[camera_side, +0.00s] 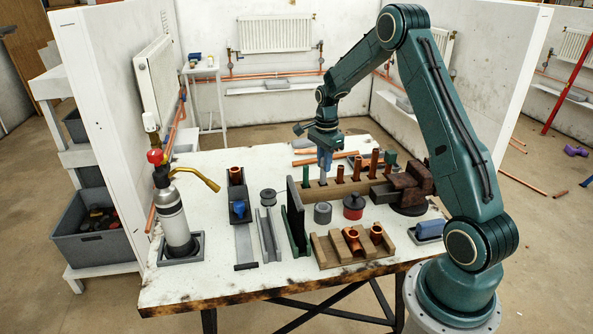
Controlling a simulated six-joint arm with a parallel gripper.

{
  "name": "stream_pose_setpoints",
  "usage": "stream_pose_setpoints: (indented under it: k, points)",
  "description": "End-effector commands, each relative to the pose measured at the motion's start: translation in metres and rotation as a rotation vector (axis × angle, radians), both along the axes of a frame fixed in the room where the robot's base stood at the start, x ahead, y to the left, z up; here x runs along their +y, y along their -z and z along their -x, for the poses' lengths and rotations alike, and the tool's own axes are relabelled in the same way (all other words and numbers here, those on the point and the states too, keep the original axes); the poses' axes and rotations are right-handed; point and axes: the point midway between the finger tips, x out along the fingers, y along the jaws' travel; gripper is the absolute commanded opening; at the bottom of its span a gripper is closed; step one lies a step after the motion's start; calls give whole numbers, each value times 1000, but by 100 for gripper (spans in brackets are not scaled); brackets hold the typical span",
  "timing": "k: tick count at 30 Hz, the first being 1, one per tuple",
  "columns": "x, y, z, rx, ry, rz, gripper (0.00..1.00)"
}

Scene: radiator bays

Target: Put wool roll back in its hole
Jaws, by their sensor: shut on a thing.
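My gripper (325,162) is at the wooden rack (347,192) in the middle of the table, pointing down. It is shut on a slim, pale grey upright piece (323,177), which looks like the wool roll. The piece is at the left part of the rack, between a green upright piece (306,174) and a copper one (340,174). Its lower end meets the rack's top in this view; I cannot tell whether it is inside a hole or just above or behind it. The jaws hide its upper part.
More copper pieces and a green one stand along the rack's right part. A brown vice (408,185) is to the right. A torch bottle (172,212) stands left.

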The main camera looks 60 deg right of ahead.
Motion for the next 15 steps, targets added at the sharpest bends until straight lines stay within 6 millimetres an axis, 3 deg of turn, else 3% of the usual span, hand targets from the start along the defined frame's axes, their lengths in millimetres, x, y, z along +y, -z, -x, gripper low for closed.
stream_pose_setpoints:
  k: [15]
  points:
    - [0,5,0,1,0,0,0]
